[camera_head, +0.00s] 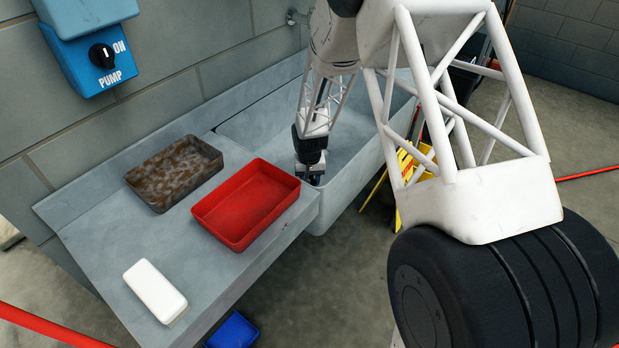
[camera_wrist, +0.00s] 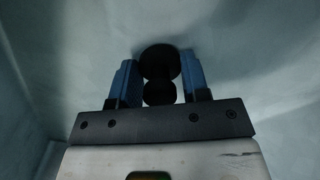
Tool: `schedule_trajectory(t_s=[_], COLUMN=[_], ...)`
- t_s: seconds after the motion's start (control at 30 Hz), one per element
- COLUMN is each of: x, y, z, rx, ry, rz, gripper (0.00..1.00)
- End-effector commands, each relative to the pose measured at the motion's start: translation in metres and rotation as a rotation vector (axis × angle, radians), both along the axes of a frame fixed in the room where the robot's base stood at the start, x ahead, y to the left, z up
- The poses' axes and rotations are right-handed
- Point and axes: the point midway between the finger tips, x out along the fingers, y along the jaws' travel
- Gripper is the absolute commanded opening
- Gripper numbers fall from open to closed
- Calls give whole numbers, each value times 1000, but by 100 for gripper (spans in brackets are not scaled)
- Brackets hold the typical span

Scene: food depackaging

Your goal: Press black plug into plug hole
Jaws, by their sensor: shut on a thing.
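In the wrist view my gripper (camera_wrist: 160,82) has its two blue fingers on either side of a black plug (camera_wrist: 158,93), and it is shut on it. A larger dark round shape (camera_wrist: 160,62) shows just beyond, between the fingertips. I cannot tell whether it is the plug's wide end or the plug hole. In the head view my gripper (camera_head: 311,176) reaches down into the near end of the grey sink (camera_head: 352,170). The plug and the hole are hidden in that view.
A red tray (camera_head: 245,215) and a brown, dirty tray (camera_head: 172,172) lie on the counter left of the sink. A white block (camera_head: 155,290) is nearer the front. A blue pump switch box (camera_head: 92,55) is on the wall. The sink walls stand close around my gripper.

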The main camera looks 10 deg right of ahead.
Motion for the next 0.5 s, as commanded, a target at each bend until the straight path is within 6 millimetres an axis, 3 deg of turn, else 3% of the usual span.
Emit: schedule_trajectory(t_s=[0.33, 0.37, 0.5], x=[0, 0, 0], y=[0, 0, 0], z=[-6, -6, -6], rx=[0, 0, 0], ry=[0, 0, 0], rz=[0, 0, 0], gripper=[16, 47, 68])
